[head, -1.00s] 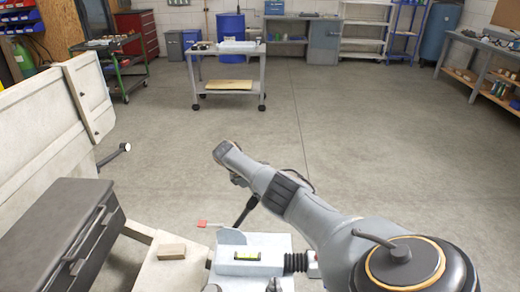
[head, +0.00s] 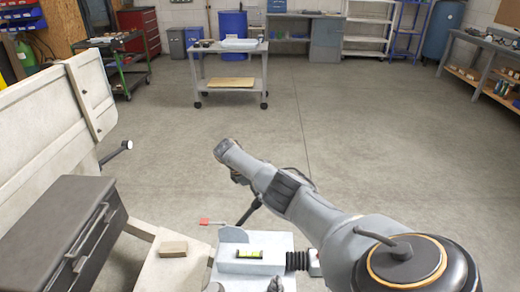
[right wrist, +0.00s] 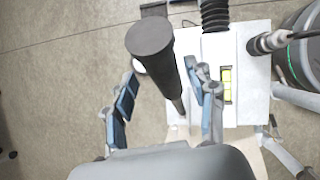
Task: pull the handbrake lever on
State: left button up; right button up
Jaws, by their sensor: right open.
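The handbrake lever (right wrist: 151,42) shows in the right wrist view as a dark rod with a thick round grip. In the head view its dark shaft (head: 249,211) rises from the pale drawbar housing (head: 225,266), leaning to the right, its upper part hidden by my right arm. My right gripper (right wrist: 168,85) is open, with one blue-padded finger on each side of the lever. The lever runs between the fingers, closer to the right-hand one; I cannot tell whether they touch. My left gripper is not in view.
A green level vial (head: 249,254) sits on the housing beside a black bellows (head: 297,261). A small red piece (head: 204,221) is to its left. A wooden block (head: 173,248), dark box (head: 55,235) and trailer panel (head: 40,130) stand left. The floor beyond is clear up to a cart (head: 229,83).

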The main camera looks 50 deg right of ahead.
jog(key=v, duration=1.2)
jog(key=shift+w, duration=0.15)
jog(key=shift+f, duration=0.1)
